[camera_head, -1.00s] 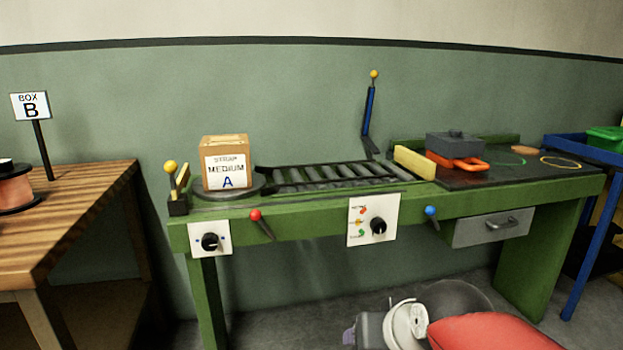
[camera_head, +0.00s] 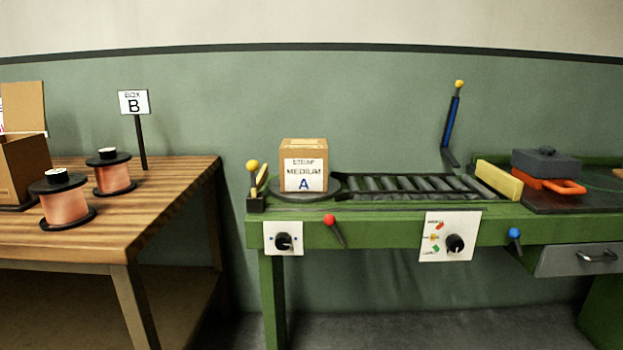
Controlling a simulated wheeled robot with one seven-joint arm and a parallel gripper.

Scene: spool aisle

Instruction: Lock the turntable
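The turntable (camera_head: 336,192) is a dark round disc at the left end of the green bench (camera_head: 384,232). A cardboard box (camera_head: 304,167) labelled "STRAP MEDIUM A" stands on it, label facing me. A yellow-knobbed lever (camera_head: 253,166) stands upright at the bench's left corner, beside the turntable. A red-knobbed lever (camera_head: 331,222) is on the front edge below the turntable, its shaft slanting down to the right. A white panel with a black knob (camera_head: 283,242) is left of it. My gripper is not in view.
A roller conveyor (camera_head: 405,187) runs right of the turntable, with a blue yellow-tipped lever (camera_head: 451,120) behind. A dial panel (camera_head: 450,237) and blue-knobbed lever (camera_head: 514,234) are on the front. A wooden table (camera_head: 150,212) with copper spools (camera_head: 66,204) stands left, across a gap.

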